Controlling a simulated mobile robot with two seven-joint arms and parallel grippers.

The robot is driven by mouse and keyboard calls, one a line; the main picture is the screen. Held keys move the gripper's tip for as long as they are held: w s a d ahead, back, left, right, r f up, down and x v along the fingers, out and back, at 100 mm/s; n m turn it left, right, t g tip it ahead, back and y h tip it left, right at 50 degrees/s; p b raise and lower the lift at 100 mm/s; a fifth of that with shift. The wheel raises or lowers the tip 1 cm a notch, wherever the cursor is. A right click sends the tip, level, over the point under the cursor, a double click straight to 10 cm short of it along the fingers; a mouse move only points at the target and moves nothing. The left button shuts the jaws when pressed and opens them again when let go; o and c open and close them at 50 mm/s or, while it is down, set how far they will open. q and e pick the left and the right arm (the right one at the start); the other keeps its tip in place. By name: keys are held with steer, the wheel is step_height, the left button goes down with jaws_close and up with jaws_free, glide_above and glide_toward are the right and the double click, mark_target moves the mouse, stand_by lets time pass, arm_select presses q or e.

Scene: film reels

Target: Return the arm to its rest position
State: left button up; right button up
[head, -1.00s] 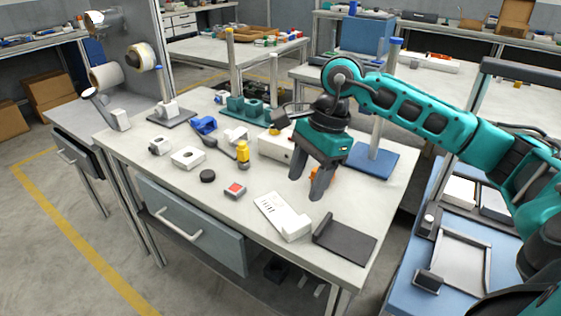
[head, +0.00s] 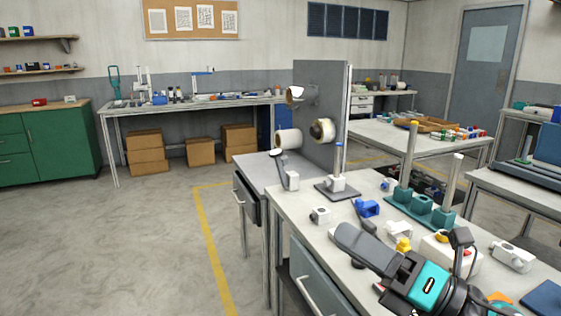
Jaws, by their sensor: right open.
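My right gripper (head: 362,248) is at the lower right of the head view, above the near part of the light-topped workbench (head: 300,208). It is open and looks empty, with its dark fingers pointing left and the teal and black wrist behind them. The rest of my right arm runs out of the picture at the bottom right. My left gripper does not show.
The bench holds a teal base with posts (head: 420,210), a blue part (head: 367,208), a yellow-topped part (head: 403,244), a white box (head: 450,262) and a grey stand (head: 337,188). A grey panel with rolls (head: 322,130) rises behind. Open floor lies left.

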steer(key=d+f+m+t+h, duration=0.2)
steer(key=d+f+m+h, duration=0.6)
steer(key=m, duration=0.6)
steer(key=d+f+m+t+h, duration=0.1)
steer(key=d+f+m+h, duration=0.45)
steer(key=m+h, duration=0.75)
steer(key=s+a+f+m+g+y, duration=0.2)
steer(key=s+f+m+g, duration=0.35)
steer(key=s+f, duration=0.35)
steer(key=s+a+f+m+g+y, duration=0.1)
steer(key=s+f+m+g, duration=0.4)
steer(key=s, duration=0.5)
steer(key=w+a+f+n+t+y+p, duration=0.2)
steer(key=w+a+f+t+p, duration=0.1)
steer(key=w+f+t, duration=0.3)
steer(key=shift+x, duration=0.8)
steer(key=shift+d+r, duration=0.1)
steer(key=shift+d, duration=0.05)
steer(key=shift+c, duration=0.3)
